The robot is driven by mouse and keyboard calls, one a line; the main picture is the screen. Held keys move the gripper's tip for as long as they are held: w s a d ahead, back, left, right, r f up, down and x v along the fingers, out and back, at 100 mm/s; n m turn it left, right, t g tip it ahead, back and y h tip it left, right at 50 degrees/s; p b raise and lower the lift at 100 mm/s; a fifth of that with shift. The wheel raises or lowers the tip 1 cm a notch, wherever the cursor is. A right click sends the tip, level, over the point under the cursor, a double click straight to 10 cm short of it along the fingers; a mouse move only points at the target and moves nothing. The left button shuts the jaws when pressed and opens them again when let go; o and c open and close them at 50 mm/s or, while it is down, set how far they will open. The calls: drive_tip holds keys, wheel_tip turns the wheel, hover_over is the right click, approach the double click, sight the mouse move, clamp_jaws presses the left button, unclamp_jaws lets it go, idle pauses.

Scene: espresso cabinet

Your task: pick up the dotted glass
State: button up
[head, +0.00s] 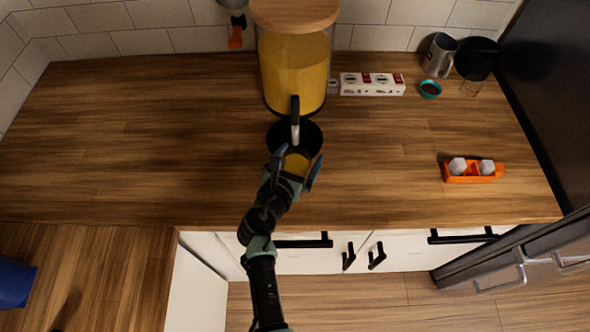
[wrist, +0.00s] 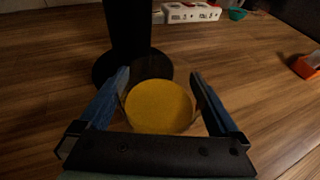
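A glass (head: 297,163) filled with yellow-orange liquid stands upright in front of the big juice dispenser (head: 293,70). In the wrist view the glass (wrist: 160,106) sits between my fingers, seen from above with its liquid surface showing. No dots can be made out on it. My gripper (head: 296,167) is open around the glass, one finger on each side. In the wrist view my gripper (wrist: 160,80) seems to leave narrow gaps beside the glass, though contact is hard to judge. My gripper hides part of the glass's lower side.
Just beyond the glass is a round black base (head: 310,136) below the dispenser's tap (head: 295,110). A white box (head: 372,90), a teal bowl (head: 430,89) and a metal pitcher (head: 438,58) stand back right. An orange tray (head: 470,178) lies at right. The left counter is clear.

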sight(300, 148)
drive_tip(key=c, duration=1.4)
drive_tip(key=shift+r, duration=0.15)
drive_tip(key=shift+s+r+p, duration=0.1)
drive_tip(key=shift+r+p, duration=0.4)
drive_tip(key=shift+r, duration=1.15)
drive_tip(key=shift+s+a+f, duration=0.1)
drive_tip(key=shift+s+a, duration=0.1)
drive_tip(key=shift+s, duration=0.2)
drive_tip(key=shift+s+a+b, duration=0.5)
drive_tip(key=shift+s+a, duration=0.55)
drive_tip(key=shift+s, duration=1.55)
drive_tip(key=shift+s+a+b, duration=0.45)
drive_tip(key=shift+s+a, duration=0.65)
drive_tip(key=shift+s, duration=1.45)
drive_tip(key=shift+s+a+b, duration=0.5)
drive_tip(key=shift+s+a, duration=0.55)
drive_tip(key=shift+s, duration=1.55)
